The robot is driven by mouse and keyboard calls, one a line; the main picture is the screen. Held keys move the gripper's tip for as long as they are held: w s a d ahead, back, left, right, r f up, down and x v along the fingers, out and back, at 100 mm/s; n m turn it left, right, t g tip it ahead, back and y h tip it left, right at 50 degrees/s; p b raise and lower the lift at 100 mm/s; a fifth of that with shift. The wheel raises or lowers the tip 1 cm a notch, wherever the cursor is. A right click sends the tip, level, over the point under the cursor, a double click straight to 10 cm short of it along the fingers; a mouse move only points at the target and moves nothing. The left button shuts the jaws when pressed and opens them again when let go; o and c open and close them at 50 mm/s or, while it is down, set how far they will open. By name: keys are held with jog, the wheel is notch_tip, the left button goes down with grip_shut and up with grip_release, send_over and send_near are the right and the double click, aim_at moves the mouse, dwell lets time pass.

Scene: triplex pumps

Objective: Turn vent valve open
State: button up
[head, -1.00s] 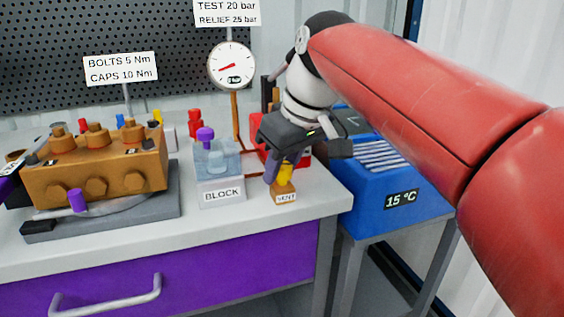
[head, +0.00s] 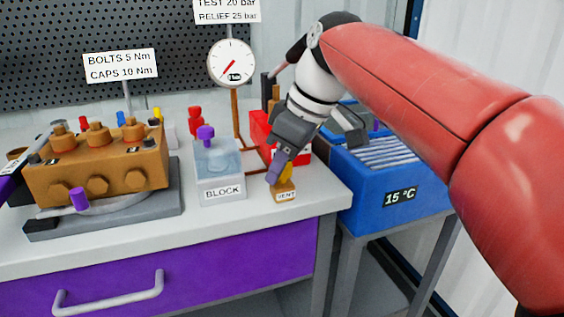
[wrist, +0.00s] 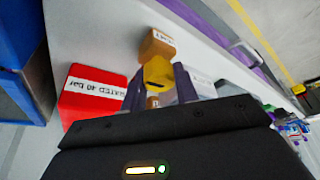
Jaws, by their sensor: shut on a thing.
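The vent valve has a yellow handle (wrist: 158,73) on a small orange-brown body (head: 284,192) labelled VENT, at the front right of the bench. The handle shows between my fingers in the wrist view, and the body (wrist: 157,42) lies just beyond them. In the head view the fingers hide most of the handle. My gripper (head: 279,170) reaches down from the upper right and is shut on the yellow handle. The round white gauge (head: 231,63) stands behind on a copper pipe, its red needle pointing to the lower left.
A clear block labelled BLOCK (head: 220,187) with a purple knob stands close left of the valve. A red box (wrist: 92,97) is close behind it. The brown pump (head: 97,175) is farther left, and a blue cooler (head: 392,178) stands to the right.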

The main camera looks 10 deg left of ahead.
jog(key=o, duration=1)
jog(key=v, duration=0.7)
jog(key=shift+d+r, duration=0.15)
jog(key=shift+r, duration=0.15)
